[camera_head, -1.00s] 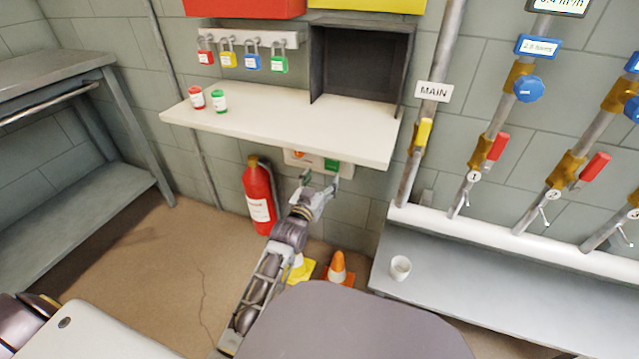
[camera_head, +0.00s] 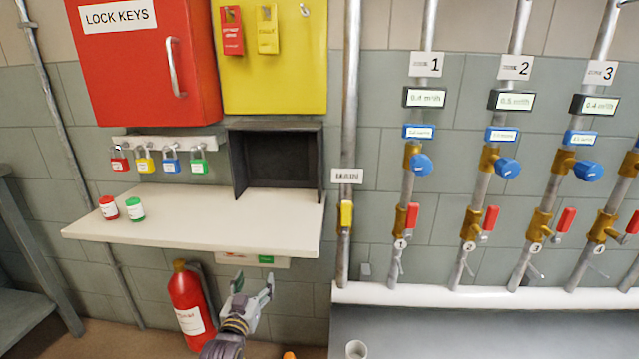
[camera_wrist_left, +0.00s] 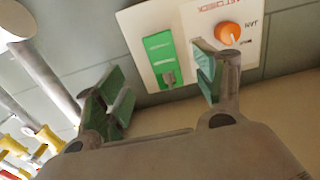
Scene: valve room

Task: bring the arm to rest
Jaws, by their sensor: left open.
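My left gripper (camera_head: 254,292) is open and empty in the head view, below the white shelf and to the right of the fire extinguisher. In the left wrist view its two green-padded fingers (camera_wrist_left: 160,95) are spread apart. Beyond them is a white wall panel (camera_wrist_left: 190,45) with a green switch plate (camera_wrist_left: 160,52) and an orange knob (camera_wrist_left: 229,33). The fingertips overlap the panel's lower part in that view; I cannot tell any contact. In the head view the panel (camera_head: 238,260) is partly hidden under the shelf. My right gripper is not in view.
The white shelf (camera_head: 220,222) carries a red jar (camera_head: 108,208) and a green jar (camera_head: 135,209). A red fire extinguisher (camera_head: 188,305) stands left of my gripper. Pipes with valves and a grey bench (camera_head: 430,335) with a white cup (camera_head: 356,349) are at the right.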

